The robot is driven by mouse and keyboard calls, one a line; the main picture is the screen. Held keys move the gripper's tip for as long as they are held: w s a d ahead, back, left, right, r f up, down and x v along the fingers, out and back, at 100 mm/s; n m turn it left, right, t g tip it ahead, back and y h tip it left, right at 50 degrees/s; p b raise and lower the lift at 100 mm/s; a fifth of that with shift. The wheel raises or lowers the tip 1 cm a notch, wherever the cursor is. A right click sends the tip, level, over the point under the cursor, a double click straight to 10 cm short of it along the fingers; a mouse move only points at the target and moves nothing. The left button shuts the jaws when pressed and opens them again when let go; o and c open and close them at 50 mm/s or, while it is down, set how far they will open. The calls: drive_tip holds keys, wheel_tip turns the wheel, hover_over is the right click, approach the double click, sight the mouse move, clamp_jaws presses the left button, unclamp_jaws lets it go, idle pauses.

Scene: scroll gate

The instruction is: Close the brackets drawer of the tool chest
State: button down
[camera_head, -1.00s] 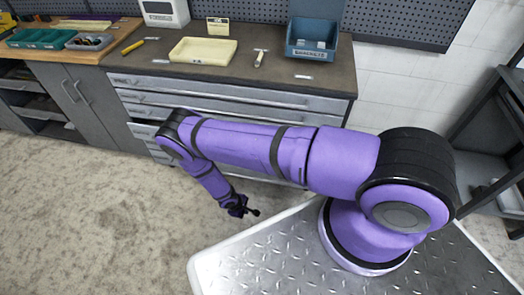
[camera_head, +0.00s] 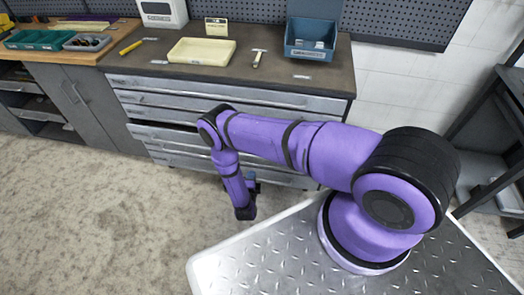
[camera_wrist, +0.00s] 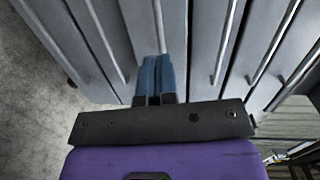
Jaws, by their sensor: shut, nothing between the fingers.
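The grey tool chest (camera_head: 322,87) stands against the wall with a stack of wide drawers. In the head view one middle drawer (camera_head: 160,134) sticks out, with a dark gap above its front at the left. My arm covers much of the stack, and I cannot read which drawer is labelled brackets. My gripper (camera_head: 253,176) is low in front of the chest, partly hidden by my wrist. In the wrist view its blue fingers (camera_wrist: 158,78) are shut and empty, pointing at the drawer fronts (camera_wrist: 200,45), which appear turned sideways. Whether they touch a front is unclear.
A wooden-topped bench (camera_head: 70,57) adjoins at left. A dark rack (camera_head: 490,130) stands at right. The floor (camera_head: 90,200) at left is clear.

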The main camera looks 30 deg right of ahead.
drive_tip(key=w+d+r+m+h, duration=0.1)
drive_tip(key=w+d+h, duration=0.1)
drive_tip(key=w+d, duration=0.7)
drive_tip(key=shift+w+d+r+m, duration=0.3)
drive_tip(key=shift+w+d+r, duration=0.1)
drive_tip(key=shift+d, duration=0.25)
drive_tip(key=x, duration=0.4)
drive_tip(key=shift+w+d, duration=0.15)
drive_tip(key=shift+w+d+r, duration=0.15)
drive_tip(key=shift+w+r, duration=0.05)
drive_tip(key=shift+w, duration=0.05)
